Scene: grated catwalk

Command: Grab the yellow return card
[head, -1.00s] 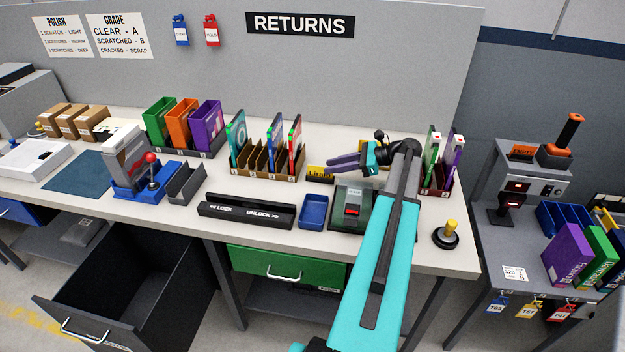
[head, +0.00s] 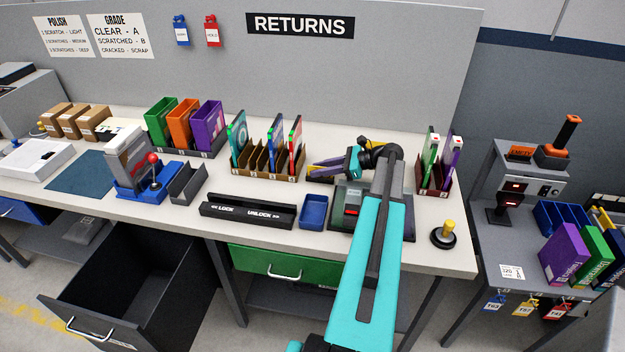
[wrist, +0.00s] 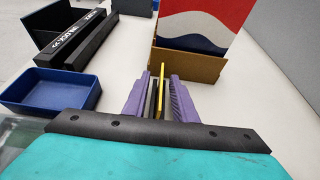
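The yellow return card (wrist: 160,92) stands on edge in the wrist view, seen as a thin strip between the two purple fingers of my gripper (wrist: 158,88). The fingers are apart, one on each side of the card, and a narrow gap shows beside it. In the head view my gripper (head: 325,171) is low over the bench, left of the green machine, and covers most of the card. I cannot tell whether either finger touches it.
A brown rack (head: 270,174) with upright cases stands just beyond the fingers; its red, white and blue case (wrist: 205,22) is close in the wrist view. A blue tray (head: 313,211) and the black lock bar (head: 246,214) lie nearer the front. A rack (head: 436,187) stands right.

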